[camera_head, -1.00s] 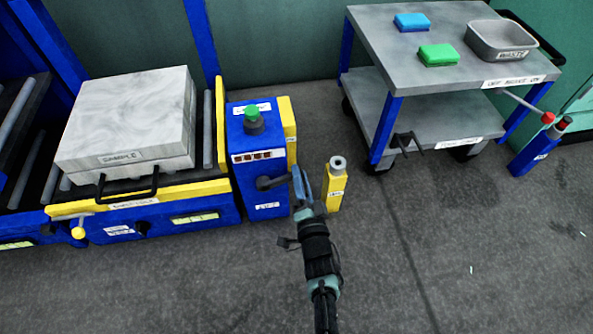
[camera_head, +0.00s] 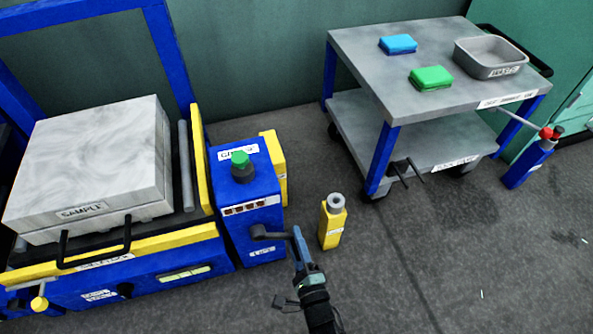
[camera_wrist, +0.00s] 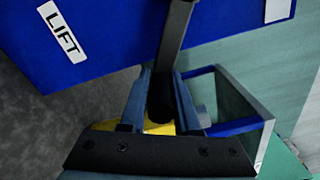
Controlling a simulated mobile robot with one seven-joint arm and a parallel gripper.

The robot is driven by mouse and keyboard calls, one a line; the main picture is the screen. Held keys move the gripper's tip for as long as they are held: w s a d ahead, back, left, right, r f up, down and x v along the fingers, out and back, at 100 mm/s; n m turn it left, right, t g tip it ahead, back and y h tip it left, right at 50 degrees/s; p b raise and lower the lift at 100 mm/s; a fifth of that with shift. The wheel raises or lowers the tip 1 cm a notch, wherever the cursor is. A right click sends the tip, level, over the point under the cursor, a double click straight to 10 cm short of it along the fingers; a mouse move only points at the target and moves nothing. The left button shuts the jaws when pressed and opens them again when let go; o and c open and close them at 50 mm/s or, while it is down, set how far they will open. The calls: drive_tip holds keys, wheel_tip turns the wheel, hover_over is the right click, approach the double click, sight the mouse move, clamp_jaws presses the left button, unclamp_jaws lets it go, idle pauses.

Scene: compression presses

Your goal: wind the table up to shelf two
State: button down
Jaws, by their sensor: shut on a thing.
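The lift box (camera_head: 251,190) is blue with a green button (camera_head: 240,158) on top and a small row of dark red display windows. A black crank (camera_head: 268,233) sticks out of its front. My gripper (camera_head: 297,236) is shut on the crank's handle, which also shows between the fingers in the wrist view (camera_wrist: 163,95). The fingers hide part of the handle. The table (camera_head: 150,248) has a yellow front strip and a blue base, left of the lift box. A marbled sample block (camera_head: 90,160) with a black front handle sits on it.
A yellow post (camera_head: 332,222) with a grey top stands just right of my gripper. A grey cart (camera_head: 360,55) at the back right carries a blue block, a green block and a waste tray (camera_head: 490,65). The floor at front right is clear.

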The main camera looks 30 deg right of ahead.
drive_tip(key=shift+w+a+f+m+b, duration=0.2)
drive_tip(key=shift+a+f+m+b, duration=0.55)
drive_tip(key=shift+a+f, duration=0.6)
drive_tip(key=c, duration=0.7)
unclamp_jaws()
drive_tip(key=shift+d+r, duration=0.1)
drive_tip(key=shift+d+r, duration=0.1)
drive_tip(key=shift+d, duration=0.05)
drive_tip(key=p+v, duration=0.4)
drive_tip(key=v, duration=0.9)
